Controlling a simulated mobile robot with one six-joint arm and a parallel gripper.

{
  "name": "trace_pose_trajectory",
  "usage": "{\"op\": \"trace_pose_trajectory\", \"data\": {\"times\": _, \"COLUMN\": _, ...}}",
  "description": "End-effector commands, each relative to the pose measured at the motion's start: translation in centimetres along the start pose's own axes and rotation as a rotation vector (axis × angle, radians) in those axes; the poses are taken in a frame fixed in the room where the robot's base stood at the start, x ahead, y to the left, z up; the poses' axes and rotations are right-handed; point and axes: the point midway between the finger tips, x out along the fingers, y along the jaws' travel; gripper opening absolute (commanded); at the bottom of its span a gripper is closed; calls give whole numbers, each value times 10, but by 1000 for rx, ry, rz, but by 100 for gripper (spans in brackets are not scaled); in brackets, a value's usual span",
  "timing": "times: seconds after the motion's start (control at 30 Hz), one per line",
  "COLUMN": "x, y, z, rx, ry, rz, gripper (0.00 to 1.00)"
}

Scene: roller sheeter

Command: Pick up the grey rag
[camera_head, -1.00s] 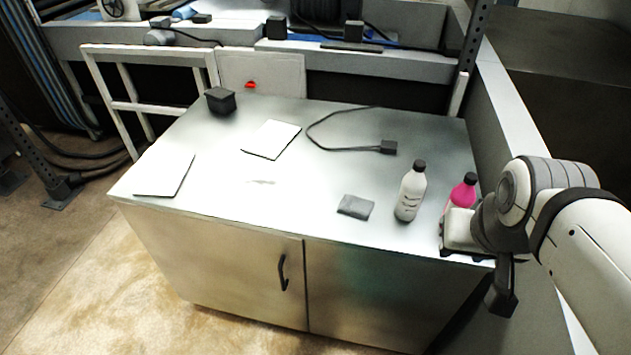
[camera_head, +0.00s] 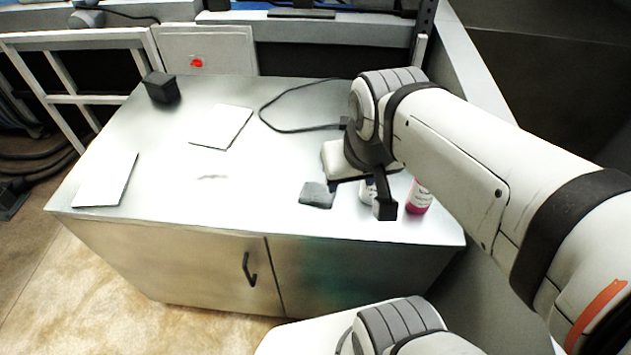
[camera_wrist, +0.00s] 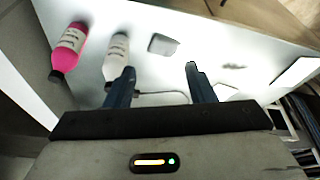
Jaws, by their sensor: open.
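The grey rag (camera_head: 317,195) lies flat and folded on the metal cabinet top, near its front edge. It also shows in the wrist view (camera_wrist: 162,45), beyond and roughly between my fingertips. My gripper (camera_head: 360,196) is open and empty, above the cabinet top just to the right of the rag in the head view. In the wrist view its two fingers (camera_wrist: 160,70) are spread wide, apart from the rag.
A white bottle (camera_wrist: 116,52) stands close to the rag, partly hidden by my gripper in the head view (camera_head: 367,190). A pink bottle (camera_head: 419,196) stands farther right. White sheets (camera_head: 222,127), a black box (camera_head: 161,87) and a cable (camera_head: 275,125) lie farther back.

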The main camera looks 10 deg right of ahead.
Motion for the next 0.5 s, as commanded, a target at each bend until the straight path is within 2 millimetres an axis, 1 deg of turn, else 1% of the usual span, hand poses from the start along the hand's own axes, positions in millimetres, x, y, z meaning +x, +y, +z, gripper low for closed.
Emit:
{"op": "trace_pose_trajectory", "data": {"times": 0.03, "x": 7, "y": 0, "z": -5, "rx": 11, "ry": -12, "rz": 0, "gripper": 54}}
{"op": "trace_pose_trajectory", "data": {"times": 0.1, "x": 18, "y": -6, "z": -15, "rx": 44, "ry": -36, "rz": 3, "gripper": 59}}
{"op": "trace_pose_trajectory", "data": {"times": 0.17, "x": 32, "y": -8, "z": -27, "rx": 75, "ry": -61, "rz": 4, "gripper": 64}}
{"op": "trace_pose_trajectory", "data": {"times": 0.27, "x": 62, "y": -8, "z": -51, "rx": 139, "ry": -108, "rz": 9, "gripper": 72}}
{"op": "trace_pose_trajectory", "data": {"times": 0.37, "x": 96, "y": -8, "z": -74, "rx": 208, "ry": -156, "rz": 18, "gripper": 81}}
{"op": "trace_pose_trajectory", "data": {"times": 0.47, "x": 135, "y": -8, "z": -94, "rx": 275, "ry": -202, "rz": 29, "gripper": 89}}
{"op": "trace_pose_trajectory", "data": {"times": 0.5, "x": 152, "y": -8, "z": -101, "rx": 302, "ry": -220, "rz": 35, "gripper": 92}}
